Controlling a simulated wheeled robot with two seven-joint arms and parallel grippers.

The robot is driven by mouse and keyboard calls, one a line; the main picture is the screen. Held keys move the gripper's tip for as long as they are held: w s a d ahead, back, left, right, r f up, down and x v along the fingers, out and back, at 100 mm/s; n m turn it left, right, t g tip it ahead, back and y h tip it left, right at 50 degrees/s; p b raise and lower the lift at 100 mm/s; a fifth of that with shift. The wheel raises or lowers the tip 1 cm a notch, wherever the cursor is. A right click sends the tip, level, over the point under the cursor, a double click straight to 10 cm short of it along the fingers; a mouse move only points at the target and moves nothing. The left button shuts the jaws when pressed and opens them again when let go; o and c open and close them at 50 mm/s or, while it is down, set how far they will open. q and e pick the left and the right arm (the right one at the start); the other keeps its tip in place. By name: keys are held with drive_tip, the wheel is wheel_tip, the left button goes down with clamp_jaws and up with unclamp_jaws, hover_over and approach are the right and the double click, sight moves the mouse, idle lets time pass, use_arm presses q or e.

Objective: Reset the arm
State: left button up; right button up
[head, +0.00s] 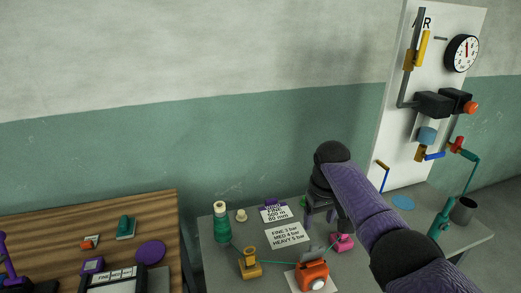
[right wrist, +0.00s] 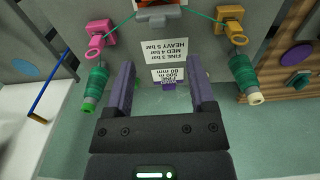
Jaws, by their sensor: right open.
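My right arm comes in from the lower right in the head view, bent, with its purple forearm and black wrist. My right gripper (head: 320,219) points down over the grey table (head: 215,262), near the pink guide (head: 342,242). In the right wrist view the gripper (right wrist: 158,80) has its two purple fingers wide apart. Nothing is between them; the printed cards show below, through the gap. My left gripper cannot be made out in the head view.
A green spool (head: 222,225), yellow guide (head: 250,264), orange device (head: 312,275) and card (head: 287,234) are on the table. A thread crosses between the guides. A white panel (head: 400,130) stands at right, a wooden table (head: 60,222) at left.

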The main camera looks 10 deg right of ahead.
drive_tip(key=s+a+f+n+t, duration=0.1)
drive_tip(key=s+a+f, duration=0.3)
drive_tip(key=s+f, duration=0.2)
drive_tip(key=s+a+f+n, duration=0.1)
drive_tip(key=s+a+f, duration=0.3)
drive_tip(key=s+f, duration=0.25)
drive_tip(key=s+a+r+m+t, duration=0.1)
drive_tip(key=s+r+t, duration=0.15)
drive_tip(key=s, duration=1.35)
drive_tip(key=s+f+g+b, duration=0.1)
drive_tip(key=s+f+b, duration=0.1)
drive_tip(key=f, duration=0.9)
drive_tip(key=s+f+g+b, duration=0.1)
drive_tip(key=s+f+b, duration=0.1)
drive_tip(key=f, duration=0.9)
use_arm(q)
wheel_tip(320, 180, down, 6)
drive_tip(key=b, duration=0.2)
drive_tip(key=shift+s+a, duration=0.25)
drive_tip(key=shift+a, duration=0.1)
use_arm(e)
drive_tip(key=s+d+f+g, duration=0.1)
drive_tip(key=s+d+f, duration=0.2)
drive_tip(key=s+f, duration=0.8)
drive_tip(key=shift+s+d+f+n, duration=0.15)
drive_tip(key=shift+s+f+n, duration=0.15)
drive_tip(key=shift+s, duration=0.45)
